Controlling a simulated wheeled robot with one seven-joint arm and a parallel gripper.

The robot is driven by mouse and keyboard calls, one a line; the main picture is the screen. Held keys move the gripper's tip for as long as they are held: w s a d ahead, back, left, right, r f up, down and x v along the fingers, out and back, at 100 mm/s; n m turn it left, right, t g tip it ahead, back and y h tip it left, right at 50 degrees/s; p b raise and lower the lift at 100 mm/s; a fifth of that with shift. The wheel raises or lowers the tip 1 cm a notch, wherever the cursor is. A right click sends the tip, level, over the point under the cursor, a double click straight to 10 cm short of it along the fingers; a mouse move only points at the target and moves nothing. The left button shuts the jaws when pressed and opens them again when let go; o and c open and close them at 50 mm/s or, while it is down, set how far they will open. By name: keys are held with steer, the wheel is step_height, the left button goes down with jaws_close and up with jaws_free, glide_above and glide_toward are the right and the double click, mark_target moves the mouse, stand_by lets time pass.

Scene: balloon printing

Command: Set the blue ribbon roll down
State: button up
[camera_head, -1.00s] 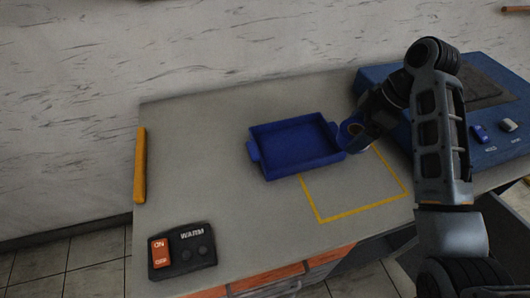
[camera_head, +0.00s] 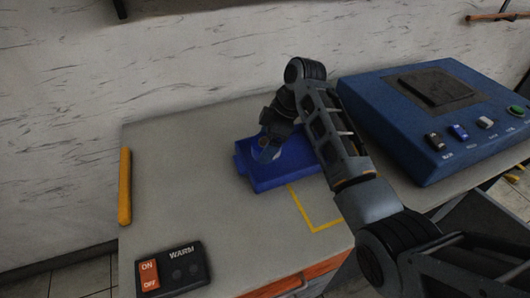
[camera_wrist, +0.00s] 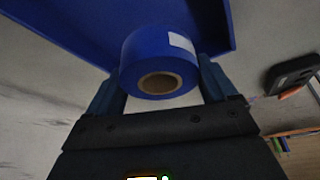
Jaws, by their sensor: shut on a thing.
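The blue ribbon roll (camera_wrist: 146,55) has a brown cardboard core and a white label patch; the wrist view shows it between my fingers. My gripper (camera_head: 270,152) is shut on it, over the blue tray (camera_head: 285,180) in the head view. The tray also fills the top of the wrist view (camera_wrist: 55,28), behind the roll. My arm hides part of the tray's right side. I cannot tell whether the roll touches the tray floor.
The tray sits on a grey table (camera_head: 190,190) beside a yellow outlined square (camera_head: 316,229). A blue machine (camera_head: 400,125) with several knobs stands at the right. A black WARM switch box (camera_head: 172,270) lies front left, and a yellow bar (camera_head: 125,187) lines the left edge.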

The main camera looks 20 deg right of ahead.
steer(key=shift+w+a+f, duration=0.1)
steer(key=shift+a+f, duration=0.05)
steer(key=shift+a, duration=0.05)
steer(key=shift+f+p, duration=0.3)
steer(key=shift+f, duration=1.7)
steer(key=shift+f, duration=0.1)
steer(key=o, duration=1)
steer(key=v, duration=1.2)
steer(key=shift+b, duration=0.35)
